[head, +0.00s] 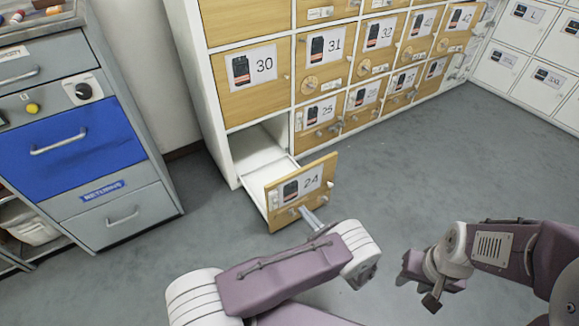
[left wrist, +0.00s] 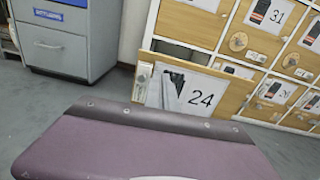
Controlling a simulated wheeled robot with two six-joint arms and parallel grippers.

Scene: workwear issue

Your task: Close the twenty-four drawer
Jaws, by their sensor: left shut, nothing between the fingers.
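The twenty-four drawer (head: 286,201) is at the bottom left of the wooden locker wall and stands pulled out, its white inside showing behind the front. Its wooden front carries a picture label with 24; it also shows in the left wrist view (left wrist: 240,90). My left gripper (head: 309,217) is shut and empty, right at the lower part of the drawer front near its knob; I cannot tell whether it touches. In the left wrist view my own purple link hides the fingers. My right gripper (head: 432,292) hangs over the floor to the right, away from the drawer; its fingers are unclear.
A grey cabinet with a blue drawer (head: 72,148) stands to the left, apart from the lockers. Closed door 30 (head: 255,82) is above the open drawer and door 25 (head: 318,120) is beside it. White lockers (head: 530,50) stand at the right. The grey floor between is clear.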

